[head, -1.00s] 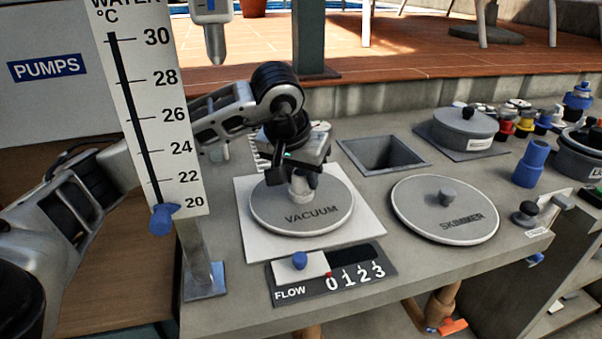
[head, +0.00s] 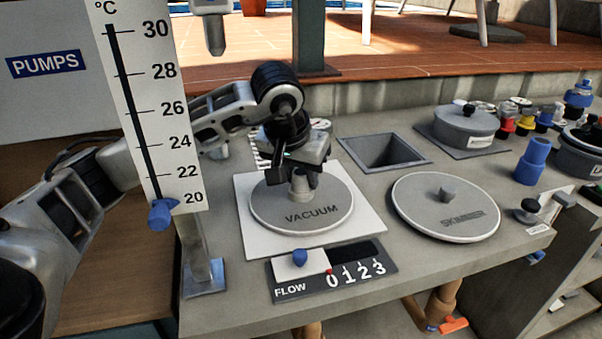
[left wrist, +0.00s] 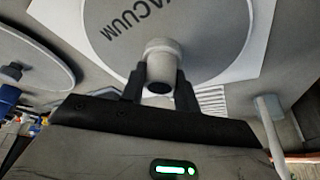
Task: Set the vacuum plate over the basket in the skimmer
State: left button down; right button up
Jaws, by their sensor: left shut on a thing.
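The vacuum plate (head: 325,215) is a round grey disc marked VACUUM, lying on a white square mat (head: 250,235) on the counter. My left gripper (head: 303,185) is above it, shut on the short stub at its middle. In the left wrist view the two fingers (left wrist: 158,85) are on either side of the stub of the plate (left wrist: 190,30). The square skimmer opening (head: 385,152) is a dark recess right of and behind the plate. No basket can be made out in it. The round lid marked SKIMMER (head: 445,208) lies on the counter to its front right. My right gripper is out of view.
A flow slider panel (head: 335,272) lies in front of the plate. A tall thermometer board (head: 155,110) stands at the left, by my left arm. A lidded grey pot (head: 465,128) and a blue fitting (head: 531,162) stand at the right.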

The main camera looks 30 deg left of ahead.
pick_arm(q)
jog(key=shift+f, duration=0.1)
dwell(0.3)
jog(key=c, duration=0.9)
grip_release()
jog(key=shift+o, duration=0.4)
jog(key=shift+r+p, duration=1.8)
jog(key=shift+r, duration=0.7)
jog(key=shift+r, duration=0.1)
jog(key=shift+r+p, duration=1.5)
jog(key=shift+r, duration=0.4)
